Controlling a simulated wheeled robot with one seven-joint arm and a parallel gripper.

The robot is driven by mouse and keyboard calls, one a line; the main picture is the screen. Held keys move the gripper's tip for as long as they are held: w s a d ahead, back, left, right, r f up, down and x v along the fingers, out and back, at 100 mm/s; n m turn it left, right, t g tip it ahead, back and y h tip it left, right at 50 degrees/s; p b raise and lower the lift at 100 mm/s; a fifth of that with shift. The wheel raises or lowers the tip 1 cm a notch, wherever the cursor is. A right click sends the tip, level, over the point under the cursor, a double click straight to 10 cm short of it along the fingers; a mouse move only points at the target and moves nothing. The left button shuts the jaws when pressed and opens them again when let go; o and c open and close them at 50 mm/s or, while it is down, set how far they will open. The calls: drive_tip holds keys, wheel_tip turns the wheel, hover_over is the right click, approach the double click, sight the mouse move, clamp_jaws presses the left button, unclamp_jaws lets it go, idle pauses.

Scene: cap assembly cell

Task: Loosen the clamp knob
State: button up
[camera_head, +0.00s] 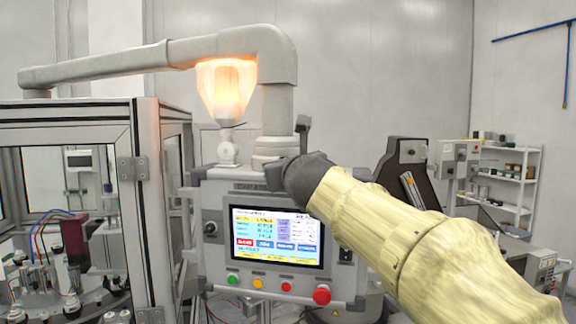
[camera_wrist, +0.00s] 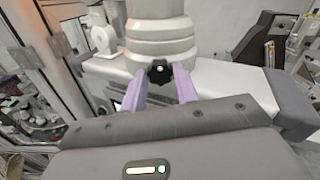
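The clamp knob (camera_wrist: 160,72) is small, black and lobed, with a pale centre, on the front of a white ringed collar (camera_wrist: 160,38) in the wrist view. My gripper (camera_wrist: 160,82) has two pale purple fingers, one on each side of the knob. The fingers stand apart by about the knob's width. I cannot tell whether they touch it. In the head view the collar (camera_head: 274,152) sits at the foot of a grey upright pipe. The knob and my fingertips are hidden there behind my dark wrist.
A control panel with a lit screen (camera_head: 277,237) and a red button (camera_head: 322,295) hangs below the collar. A glowing lamp (camera_head: 227,88) is at its upper left. A glass-walled cell (camera_head: 146,200) stands on the left. Shelves (camera_head: 508,185) are at the far right.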

drive_tip(key=shift+n, duration=0.4)
drive_tip(key=shift+n+p, duration=1.75)
drive_tip(key=shift+n, duration=4.85)
drive_tip(key=o, duration=0.7)
drive_tip(key=shift+o, duration=1.4)
drive_tip(key=shift+w, duration=0.15)
